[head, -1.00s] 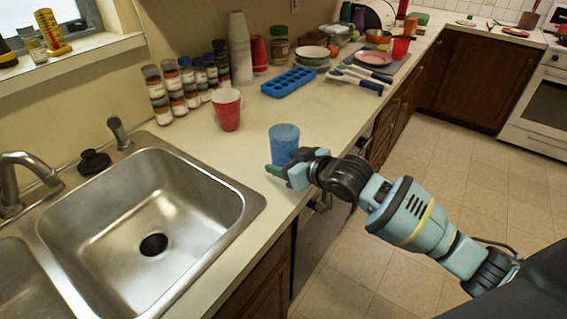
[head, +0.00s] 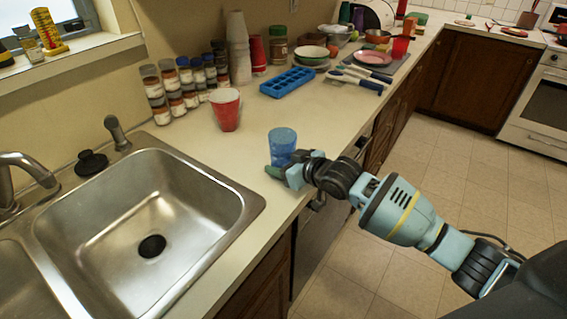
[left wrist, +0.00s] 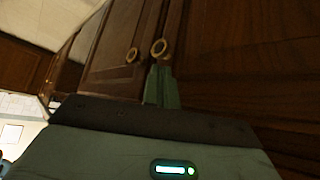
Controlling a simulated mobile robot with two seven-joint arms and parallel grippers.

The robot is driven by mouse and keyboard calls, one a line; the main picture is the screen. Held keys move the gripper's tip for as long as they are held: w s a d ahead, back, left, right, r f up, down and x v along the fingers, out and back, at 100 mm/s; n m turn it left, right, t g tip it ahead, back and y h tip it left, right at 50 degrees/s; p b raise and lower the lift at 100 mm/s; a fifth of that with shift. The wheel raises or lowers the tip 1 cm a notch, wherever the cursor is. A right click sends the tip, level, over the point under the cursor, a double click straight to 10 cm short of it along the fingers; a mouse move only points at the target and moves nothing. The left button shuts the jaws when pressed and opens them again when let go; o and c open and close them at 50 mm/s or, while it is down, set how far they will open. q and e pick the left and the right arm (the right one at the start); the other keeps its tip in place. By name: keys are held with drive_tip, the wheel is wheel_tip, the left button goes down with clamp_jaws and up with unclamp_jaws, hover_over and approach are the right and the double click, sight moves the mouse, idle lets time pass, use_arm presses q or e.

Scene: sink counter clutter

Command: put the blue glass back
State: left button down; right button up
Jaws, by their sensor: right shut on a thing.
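The blue glass (head: 282,142) is upright at the front edge of the counter, right of the sink. My right gripper (head: 290,172) is shut on the glass low down, with its fingers hiding the base. I cannot tell whether the base touches the counter. In the left wrist view, my left gripper (left wrist: 162,87) shows two green fingers close together with nothing between them, in front of dark wooden cabinet doors. It is out of the head view.
A red cup (head: 226,109) stands behind the glass, left of a blue ice tray (head: 287,82). Spice jars (head: 180,86) and stacked cups (head: 238,48) line the wall. The sink (head: 150,210) is at left. Bare counter (head: 320,118) lies behind the glass.

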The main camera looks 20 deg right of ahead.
drive_tip(key=shift+f, duration=0.15)
drive_tip(key=o, duration=1.1)
drive_tip(key=shift+s+r, duration=0.15)
drive_tip(key=shift+r, duration=0.15)
use_arm(q)
drive_tip(key=shift+w+r+p, duration=0.55)
drive_tip(key=shift+w+r, duration=0.05)
drive_tip(key=shift+r, duration=0.25)
use_arm(e)
drive_tip(key=shift+v, duration=5.8)
